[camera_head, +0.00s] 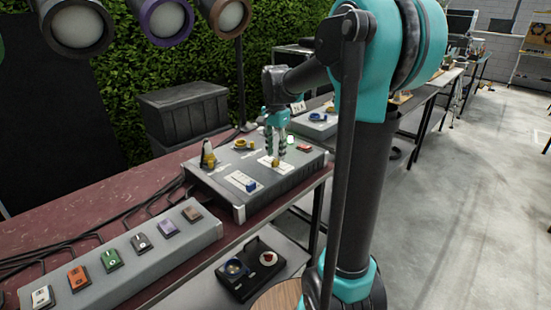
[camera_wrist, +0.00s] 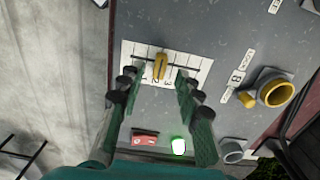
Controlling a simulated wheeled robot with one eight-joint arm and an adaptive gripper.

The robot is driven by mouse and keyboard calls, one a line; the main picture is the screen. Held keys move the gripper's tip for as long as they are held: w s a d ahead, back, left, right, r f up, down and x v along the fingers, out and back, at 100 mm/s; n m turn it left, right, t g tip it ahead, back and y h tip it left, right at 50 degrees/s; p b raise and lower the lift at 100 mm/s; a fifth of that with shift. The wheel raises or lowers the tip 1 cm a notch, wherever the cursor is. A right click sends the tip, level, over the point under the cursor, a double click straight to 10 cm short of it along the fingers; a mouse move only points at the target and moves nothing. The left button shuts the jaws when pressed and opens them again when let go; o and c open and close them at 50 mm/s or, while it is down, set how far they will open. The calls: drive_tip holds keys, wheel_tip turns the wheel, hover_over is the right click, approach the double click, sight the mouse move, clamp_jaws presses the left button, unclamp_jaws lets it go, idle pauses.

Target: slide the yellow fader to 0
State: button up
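The yellow fader (camera_wrist: 160,66) is a small upright tab on a dark slot across a white scale plate (camera_wrist: 197,68). In the wrist view the printed marks include what looks like 2 and 3; I cannot read the 0 mark. In the head view the fader (camera_head: 275,162) sits on the grey console's top, just below my gripper (camera_head: 275,138). In the wrist view my gripper (camera_wrist: 157,78) is open, with the fader between its two fingertips and a gap visible on both sides.
The grey console (camera_head: 290,181) also bears a blue fader (camera_head: 251,186), a yellow lever (camera_head: 208,155) and a yellow ring-shaped knob (camera_head: 241,143). A red switch (camera_wrist: 145,138) and a lit green button (camera_wrist: 179,146) lie near the fingers. A button box (camera_head: 130,262) stands at the front left.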

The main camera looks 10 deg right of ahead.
sight(276, 160)
drive_tip(key=shift+f, duration=1.5)
clamp_jaws()
